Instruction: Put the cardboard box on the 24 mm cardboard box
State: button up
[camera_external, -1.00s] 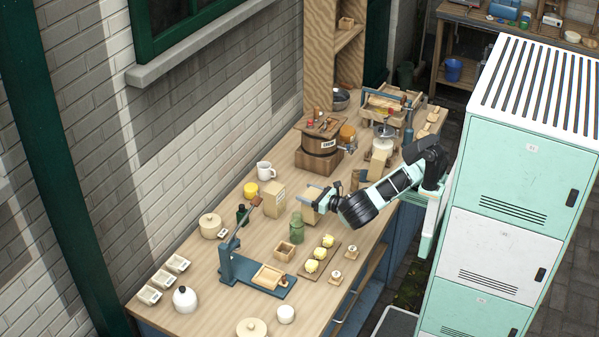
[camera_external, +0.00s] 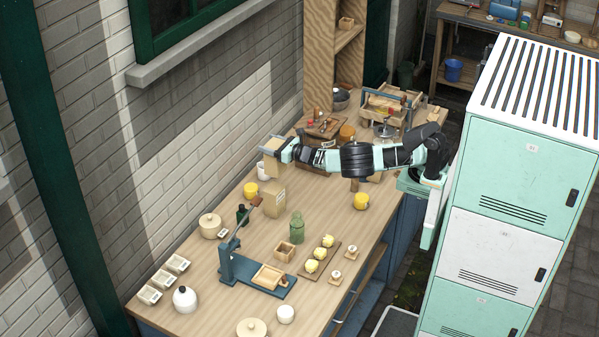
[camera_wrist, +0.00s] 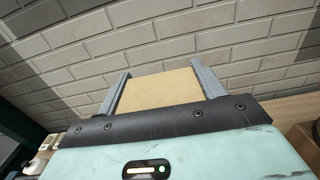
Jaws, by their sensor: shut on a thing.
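My gripper (camera_external: 273,147) is shut on a tan cardboard box (camera_external: 272,166), held up above the back part of the bench near the brick wall. In the wrist view the box (camera_wrist: 160,90) sits between the two grey fingers of my gripper (camera_wrist: 160,70). A second tan cardboard box (camera_external: 274,202) stands upright on the bench, just below the held box in the external picture, with a small label on its face. The label is too small to read. The held box appears higher than this standing box and apart from it.
A white mug (camera_external: 262,173) is partly hidden behind the held box. A yellow pot (camera_external: 250,191), a dark bottle (camera_external: 242,214) and a green jar (camera_external: 297,228) stand around the standing box. A blue press (camera_external: 232,262) is nearer the front. The brick wall is close behind.

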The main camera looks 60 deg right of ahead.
aim_at(269, 162)
jog(key=shift+w+r, duration=0.45)
jog(key=shift+r, duration=0.05)
jog(key=shift+w+f+p, duration=0.15)
jog(key=shift+f+p, duration=0.2)
notch_tip(269, 162, down, 9)
jog(key=p, duration=0.2)
jog(key=shift+p, duration=0.4)
jog(key=shift+f, duration=0.1)
jog(key=o, duration=1.4)
